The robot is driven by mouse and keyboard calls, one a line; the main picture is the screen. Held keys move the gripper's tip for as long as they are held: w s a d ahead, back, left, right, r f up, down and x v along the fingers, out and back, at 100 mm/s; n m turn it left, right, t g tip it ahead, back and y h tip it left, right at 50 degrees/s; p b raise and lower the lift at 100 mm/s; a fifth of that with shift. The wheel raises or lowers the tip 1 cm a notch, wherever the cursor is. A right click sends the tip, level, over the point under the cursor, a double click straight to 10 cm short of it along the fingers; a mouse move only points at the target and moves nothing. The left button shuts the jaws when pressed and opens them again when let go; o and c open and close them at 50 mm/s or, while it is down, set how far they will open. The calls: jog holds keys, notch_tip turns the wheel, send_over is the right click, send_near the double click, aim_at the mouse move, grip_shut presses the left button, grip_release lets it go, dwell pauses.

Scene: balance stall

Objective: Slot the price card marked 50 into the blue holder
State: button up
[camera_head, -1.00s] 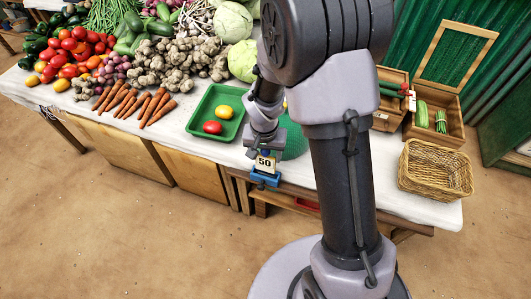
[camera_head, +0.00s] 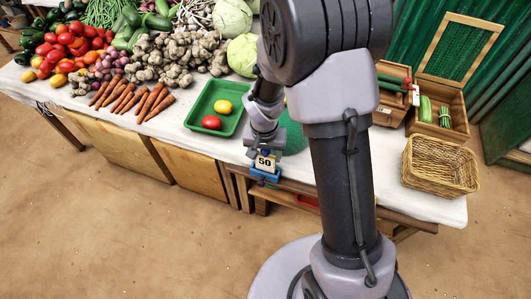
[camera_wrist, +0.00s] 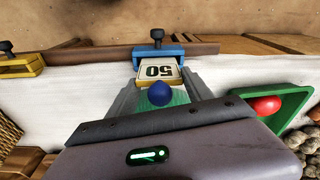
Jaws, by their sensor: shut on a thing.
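The price card (camera_head: 265,163) marked 50 is white with a yellow edge; it also shows in the wrist view (camera_wrist: 158,72), its number upside down. My gripper (camera_head: 264,151) is shut on the card from above, with a finger on each side in the wrist view (camera_wrist: 160,84). A round blue knob (camera_wrist: 160,94) sits between the fingers on the near side of the card. The blue holder (camera_head: 265,175) is clamped to the table's front edge, and in the wrist view (camera_wrist: 174,51) it lies just beyond the card. The card's lower edge meets the holder; how deep it sits is hidden.
A yellow holder (camera_wrist: 22,66) is on the same edge, left in the wrist view. A green tray (camera_head: 199,121) with red and yellow produce stands beside my gripper. A wicker basket (camera_head: 440,168) and wooden crates are at the right. Vegetables fill the table's left.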

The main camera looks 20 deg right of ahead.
jog(key=shift+f+p, duration=0.15)
jog(key=shift+p, duration=0.3)
jog(key=shift+s+f+p, duration=0.1)
jog(key=shift+f+p, duration=0.05)
jog(key=shift+p, duration=0.75)
jog(key=shift+f, duration=0.45)
jog(key=o, duration=1.4)
jog(key=o, duration=0.3)
jog(key=shift+o, duration=0.2)
